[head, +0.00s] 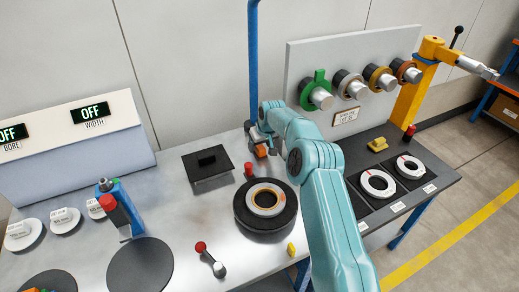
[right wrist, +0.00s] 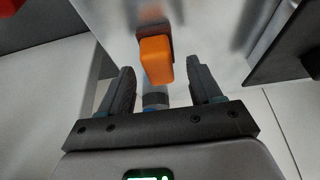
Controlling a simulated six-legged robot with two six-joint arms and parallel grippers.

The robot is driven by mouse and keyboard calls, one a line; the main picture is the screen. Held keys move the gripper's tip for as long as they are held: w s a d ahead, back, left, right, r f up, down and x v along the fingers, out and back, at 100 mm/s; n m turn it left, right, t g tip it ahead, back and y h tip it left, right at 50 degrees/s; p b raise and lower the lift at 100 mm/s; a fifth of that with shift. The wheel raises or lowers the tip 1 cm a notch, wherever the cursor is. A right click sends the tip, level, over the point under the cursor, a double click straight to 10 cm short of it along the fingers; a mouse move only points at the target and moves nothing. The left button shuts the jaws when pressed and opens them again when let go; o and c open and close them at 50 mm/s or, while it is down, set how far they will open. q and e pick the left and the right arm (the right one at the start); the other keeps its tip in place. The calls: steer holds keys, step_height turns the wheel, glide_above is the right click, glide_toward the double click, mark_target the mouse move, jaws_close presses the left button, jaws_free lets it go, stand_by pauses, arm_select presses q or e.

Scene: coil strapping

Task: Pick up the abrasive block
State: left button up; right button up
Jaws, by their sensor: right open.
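The orange block with a dark brown end, which I take as the abrasive block (head: 261,151), is on the grey bench near the blue post. In the right wrist view the block (right wrist: 156,62) lies ahead, between the lines of the two fingers, with a gap on each side. My right gripper (head: 256,140) is at the block, partly hidden by its own arm. In the right wrist view its fingers (right wrist: 161,72) are apart and hold nothing. My left gripper is not in view.
A black turntable with a ring (head: 265,227) and a red knob (head: 249,169) stand close to the block. A black plate (head: 208,168) lies to its left. A panel with several spindles (head: 352,60) rises behind.

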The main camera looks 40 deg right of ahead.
steer(key=shift+x, duration=1)
steer(key=c, duration=1)
steer(key=shift+w+r, duration=0.1)
